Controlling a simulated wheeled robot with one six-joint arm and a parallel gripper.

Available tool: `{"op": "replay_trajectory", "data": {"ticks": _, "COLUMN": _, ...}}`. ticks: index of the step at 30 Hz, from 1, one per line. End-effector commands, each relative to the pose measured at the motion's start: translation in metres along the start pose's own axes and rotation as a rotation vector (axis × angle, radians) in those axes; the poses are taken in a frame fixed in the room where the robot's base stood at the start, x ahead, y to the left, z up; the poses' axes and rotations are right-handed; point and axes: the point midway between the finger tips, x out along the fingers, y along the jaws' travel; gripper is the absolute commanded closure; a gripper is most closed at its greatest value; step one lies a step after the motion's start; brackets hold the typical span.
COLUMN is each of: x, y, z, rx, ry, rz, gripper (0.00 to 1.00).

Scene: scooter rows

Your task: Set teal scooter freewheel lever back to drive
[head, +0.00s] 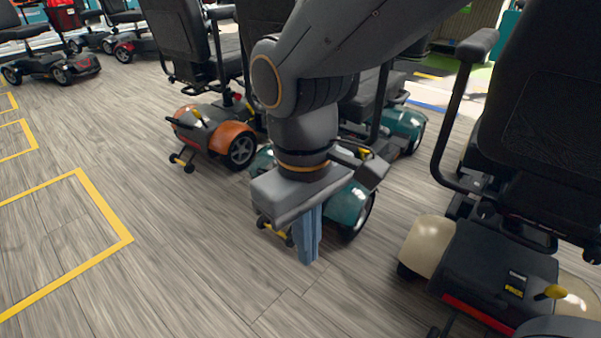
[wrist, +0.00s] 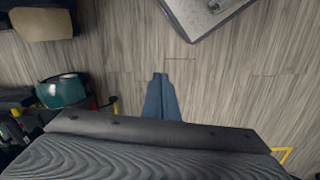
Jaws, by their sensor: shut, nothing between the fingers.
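The teal scooter (head: 350,205) stands behind my arm in the head view, with its rear body partly covered. A small yellow part (head: 366,153) shows just above it beside my wrist; I cannot tell whether it is the freewheel lever or how it is set. My gripper (head: 308,258) points down in front of the scooter's rear, its blue fingers together and empty. In the wrist view the fingers (wrist: 161,98) are over bare floor. A teal body part (wrist: 62,90) shows at the left there, apart from the fingers.
An orange scooter (head: 228,137) stands left of my arm and another teal one (head: 405,128) behind. Floor at left is clear, with yellow markings (head: 105,208).

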Motion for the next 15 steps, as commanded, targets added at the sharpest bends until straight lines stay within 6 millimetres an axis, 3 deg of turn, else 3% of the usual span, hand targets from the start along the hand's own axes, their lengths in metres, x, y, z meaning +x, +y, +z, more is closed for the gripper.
{"op": "replay_trajectory", "data": {"ticks": 1, "x": 0.014, "y": 0.009, "z": -0.009, "rx": -0.058, "ry": -0.048, "rz": 0.042, "gripper": 1.0}}
{"op": "replay_trajectory", "data": {"ticks": 8, "x": 0.059, "y": 0.061, "z": -0.055, "rx": -0.343, "ry": -0.259, "rz": 0.261, "gripper": 1.0}}
{"op": "replay_trajectory", "data": {"ticks": 15, "x": 0.11, "y": 0.111, "z": -0.117, "rx": -0.638, "ry": -0.471, "rz": 0.492, "gripper": 1.0}}
